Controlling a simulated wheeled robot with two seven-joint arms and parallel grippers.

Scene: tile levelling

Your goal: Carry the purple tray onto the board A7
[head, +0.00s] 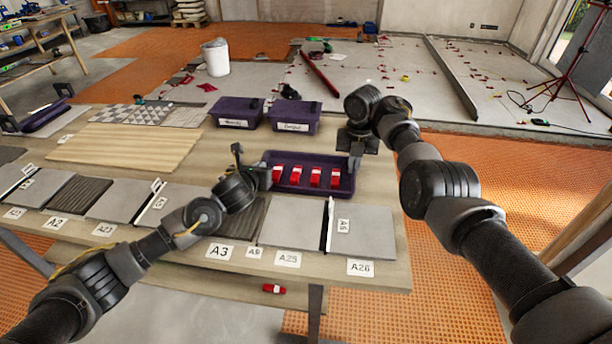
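The purple tray (311,158) is at the right part of the long wooden table, with several red pieces (297,175) in a row inside it. My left gripper (265,178) is at the tray's left end and my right gripper (354,165) is at its right end. The fingers are small and partly hidden, so I cannot tell whether either grips the tray. I also cannot tell whether the tray rests on the table or is slightly raised. No label reading A7 is legible. A light wooden board (125,146) lies at the table's left, with a small unreadable label behind it.
Two purple bins (237,112) (295,116) stand behind the tray. Grey tiles (288,222) and dark slabs with labels such as A3, A25 and A26 line the front edge. Patterned tiles (178,115) lie behind the wooden board. Bare tabletop (215,150) lies between board and tray.

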